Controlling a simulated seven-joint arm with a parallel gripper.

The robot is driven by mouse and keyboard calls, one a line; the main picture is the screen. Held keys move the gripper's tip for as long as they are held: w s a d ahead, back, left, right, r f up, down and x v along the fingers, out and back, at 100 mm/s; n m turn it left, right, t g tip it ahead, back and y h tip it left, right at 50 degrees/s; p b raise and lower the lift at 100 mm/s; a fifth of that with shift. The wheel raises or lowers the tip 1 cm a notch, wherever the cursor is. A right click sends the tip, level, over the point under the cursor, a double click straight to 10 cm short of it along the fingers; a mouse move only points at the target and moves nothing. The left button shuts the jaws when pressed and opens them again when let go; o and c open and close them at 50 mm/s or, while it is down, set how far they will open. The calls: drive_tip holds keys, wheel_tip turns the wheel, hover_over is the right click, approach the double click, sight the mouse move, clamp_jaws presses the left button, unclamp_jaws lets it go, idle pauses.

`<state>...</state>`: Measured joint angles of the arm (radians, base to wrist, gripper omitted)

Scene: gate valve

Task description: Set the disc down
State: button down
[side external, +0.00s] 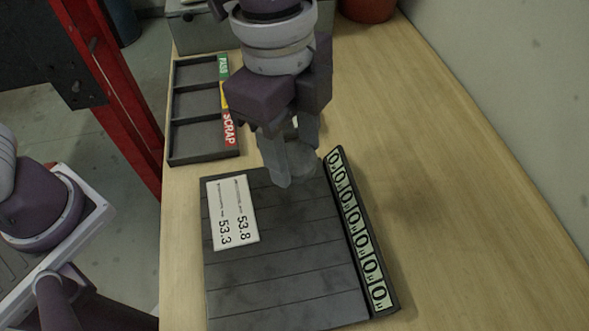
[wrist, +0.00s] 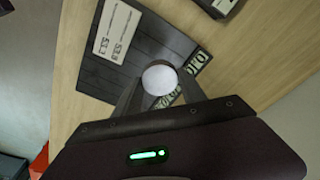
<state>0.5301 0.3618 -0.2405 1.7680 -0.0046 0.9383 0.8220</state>
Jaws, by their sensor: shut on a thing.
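My gripper (side external: 291,168) is shut on a pale round disc (side external: 304,163) and holds it over the far end of the dark slatted board (side external: 285,262). In the wrist view the disc (wrist: 159,79) shows as a light circle between the two fingers of my gripper (wrist: 159,92). In the side view the fingers partly hide it. Any gap between disc and board is hard to tell. A white card (side external: 232,212) reading 53.8 and 53.3 lies on the board's left part.
A strip of several green displays (side external: 356,230), each reading 0, runs along the board's right edge. A three-compartment tray (side external: 190,140) with PASS and SCRAP labels stands at the back left and looks empty. A red pot (side external: 367,8) stands behind. The table (side external: 470,240) is clear on the right.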

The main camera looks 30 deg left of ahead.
drive_tip(key=w+a+n+y, duration=0.1)
drive_tip(key=w+a+n, duration=1.1)
drive_tip(key=n, duration=0.4)
drive_tip(key=w+a+n+y, duration=0.2)
drive_tip(key=w+a+n, duration=0.7)
drive_tip(key=w+n, duration=0.55)
drive_tip(key=shift+n, duration=0.95)
drive_tip(key=f, duration=0.6)
drive_tip(key=s+a+f, duration=0.1)
drive_tip(key=f, duration=0.2)
drive_tip(key=shift+s+f, duration=0.1)
drive_tip(key=shift+f, duration=0.1)
drive_tip(key=shift+f, duration=0.15)
drive_tip(key=c, duration=0.9)
unclamp_jaws()
drive_tip(key=shift+c, duration=0.2)
